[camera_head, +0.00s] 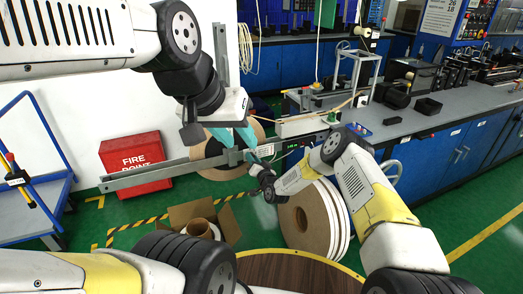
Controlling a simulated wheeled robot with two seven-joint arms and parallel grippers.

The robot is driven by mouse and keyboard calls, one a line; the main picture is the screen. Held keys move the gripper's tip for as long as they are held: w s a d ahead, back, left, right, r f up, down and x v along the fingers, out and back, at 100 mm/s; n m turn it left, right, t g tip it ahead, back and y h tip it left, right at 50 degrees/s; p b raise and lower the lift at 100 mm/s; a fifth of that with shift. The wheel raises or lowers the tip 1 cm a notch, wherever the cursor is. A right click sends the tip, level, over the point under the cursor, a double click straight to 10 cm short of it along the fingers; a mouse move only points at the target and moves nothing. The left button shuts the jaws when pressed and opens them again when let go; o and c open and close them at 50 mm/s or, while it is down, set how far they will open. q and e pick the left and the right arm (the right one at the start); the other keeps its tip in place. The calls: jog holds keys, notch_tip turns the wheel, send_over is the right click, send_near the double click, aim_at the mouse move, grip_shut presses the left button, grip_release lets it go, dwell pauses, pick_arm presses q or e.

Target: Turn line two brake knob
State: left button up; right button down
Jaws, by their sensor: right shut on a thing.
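The tape payoff has a long grey metal bar (150,175) with a tape reel (212,172) behind it. My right gripper (256,160) comes in from the lower right and is shut at the bar's right part, by the reel. The brake knob is hidden or too small to make out at its fingertips. My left gripper (228,138) hangs from above just over the bar, in front of the reel. Its teal fingers show, but their gap is not clear.
A red fire point box (135,163) stands behind the bar at left. Large reels (312,220) stand on the floor below my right arm. An open cardboard box (188,212) is at lower centre. A workbench (450,112) runs along the right. A blue trolley (35,190) stands at left.

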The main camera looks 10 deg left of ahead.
jog(key=shift+f, duration=0.15)
jog(key=c, duration=1.2)
grip_release()
jog(key=shift+o, duration=0.2)
jog(key=v, duration=0.8)
